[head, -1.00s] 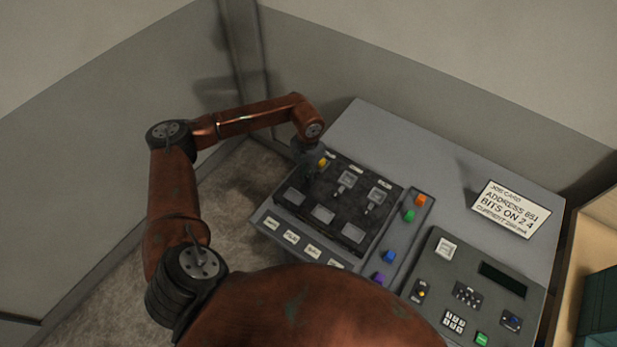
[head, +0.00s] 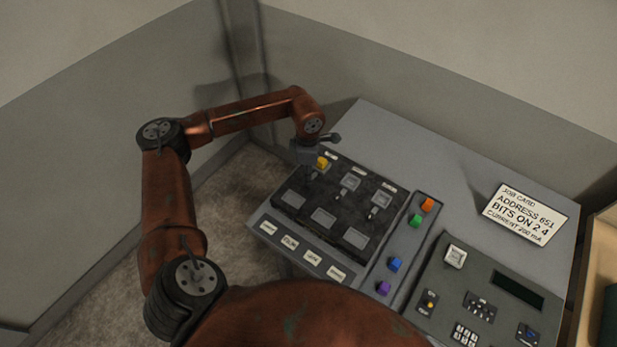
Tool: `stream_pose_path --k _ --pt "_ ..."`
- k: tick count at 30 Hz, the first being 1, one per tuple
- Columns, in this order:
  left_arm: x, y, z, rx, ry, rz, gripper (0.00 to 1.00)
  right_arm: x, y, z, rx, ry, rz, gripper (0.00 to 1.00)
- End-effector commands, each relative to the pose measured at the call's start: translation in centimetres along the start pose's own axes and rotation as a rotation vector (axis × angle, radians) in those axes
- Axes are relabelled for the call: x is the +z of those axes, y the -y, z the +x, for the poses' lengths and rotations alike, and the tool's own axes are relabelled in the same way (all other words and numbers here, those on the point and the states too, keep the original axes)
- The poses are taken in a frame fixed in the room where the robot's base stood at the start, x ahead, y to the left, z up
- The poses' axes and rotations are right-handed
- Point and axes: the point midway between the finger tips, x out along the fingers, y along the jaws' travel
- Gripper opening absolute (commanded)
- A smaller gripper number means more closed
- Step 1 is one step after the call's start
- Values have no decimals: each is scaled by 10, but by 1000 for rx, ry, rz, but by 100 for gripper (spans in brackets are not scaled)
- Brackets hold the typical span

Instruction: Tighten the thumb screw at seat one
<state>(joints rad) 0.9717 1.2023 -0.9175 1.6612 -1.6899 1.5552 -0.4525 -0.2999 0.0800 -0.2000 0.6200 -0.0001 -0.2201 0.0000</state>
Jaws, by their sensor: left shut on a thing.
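The console's dark seat panel (head: 300,219) holds a row of seats along its far side. At the far left seat, which I take as seat one, a yellow block (head: 322,163) shows, with a small grey thumb screw (head: 313,175) just in front of it. My left gripper (head: 318,153) is over this seat, reaching down from the left arm, and is shut on the yellow block as far as I can tell. Its fingertips are small and partly hidden by the wrist. My right gripper is not in view.
Two further seats (head: 350,183) have their own screws. Orange (head: 427,205), green, blue and purple blocks stand in a strip to the right. A control unit (head: 440,262) with a dark display and a job card (head: 525,213) are further right.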

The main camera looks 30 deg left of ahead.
Motion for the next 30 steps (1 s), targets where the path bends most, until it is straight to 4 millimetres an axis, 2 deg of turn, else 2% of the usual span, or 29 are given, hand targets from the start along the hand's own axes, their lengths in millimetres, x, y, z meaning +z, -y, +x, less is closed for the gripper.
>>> stream_pose_path --k 12,30 --pt "1 -5 -4 11 5 251 0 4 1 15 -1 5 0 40" --pt "1 -5 -6 12 4 316 0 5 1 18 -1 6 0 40"
